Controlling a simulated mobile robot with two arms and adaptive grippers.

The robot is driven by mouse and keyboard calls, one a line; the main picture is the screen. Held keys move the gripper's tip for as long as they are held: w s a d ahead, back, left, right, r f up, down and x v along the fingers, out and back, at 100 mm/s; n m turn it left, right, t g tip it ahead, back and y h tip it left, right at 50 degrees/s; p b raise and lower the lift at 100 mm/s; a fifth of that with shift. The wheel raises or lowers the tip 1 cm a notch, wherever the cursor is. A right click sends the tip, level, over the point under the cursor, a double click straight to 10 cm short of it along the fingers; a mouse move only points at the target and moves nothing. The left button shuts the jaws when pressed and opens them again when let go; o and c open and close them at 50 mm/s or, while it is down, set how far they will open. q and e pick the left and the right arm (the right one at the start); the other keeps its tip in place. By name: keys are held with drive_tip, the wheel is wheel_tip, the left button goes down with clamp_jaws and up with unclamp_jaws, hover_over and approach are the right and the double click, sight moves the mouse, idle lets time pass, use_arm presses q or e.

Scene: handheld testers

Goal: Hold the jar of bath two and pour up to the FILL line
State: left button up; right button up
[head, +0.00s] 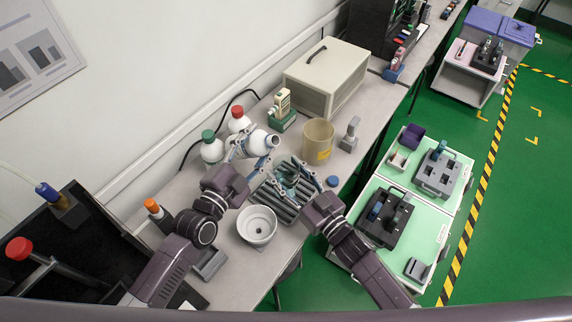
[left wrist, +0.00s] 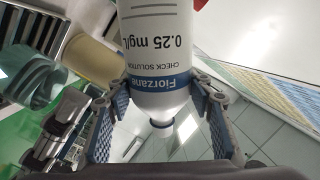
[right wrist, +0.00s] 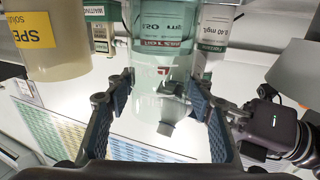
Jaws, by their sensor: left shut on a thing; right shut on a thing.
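A white bottle (head: 259,143) lies tilted in my left gripper (head: 248,158), its uncapped mouth toward the right, close to the clear jar. The left wrist view shows its blue label band and "CHECK SOLUTION 0.25 mg/L" (left wrist: 158,60). The clear, greenish glass jar (head: 287,172) is between the fingers of my right gripper (head: 290,182), over the ribbed grey rack (head: 272,203). The jar fills the upper middle of the right wrist view (right wrist: 160,60). I cannot read a FILL line or tell the liquid level. Whether the jar touches the rack is unclear.
Green-capped (head: 211,150) and red-capped (head: 238,121) bottles stand behind the left gripper. A beige pot (head: 318,142) stands right of the jar; a loose blue cap (head: 332,181) lies nearby. A white bowl (head: 257,226) is in front. A tester (head: 283,104) stands behind.

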use_arm(q)
drive_tip(key=shift+w+a+f+m, duration=0.1)
drive_tip(key=shift+a+f+m, duration=0.1)
drive_tip(key=shift+f+m, duration=0.45)
idle(1.1)
drive_tip(key=shift+w+a+r+m, duration=0.1)
drive_tip(key=shift+r+m, duration=0.25)
drive_tip(key=shift+m, duration=0.75)
drive_tip(key=shift+a+r+m, duration=0.1)
drive_tip(key=shift+r+m, duration=0.25)
drive_tip(key=shift+m, duration=0.7)
idle(2.4)
idle(0.4)
drive_tip(key=n, duration=0.1)
drive_tip(key=f+n, duration=0.1)
drive_tip(key=n, duration=0.1)
drive_tip(key=shift+d, duration=0.2)
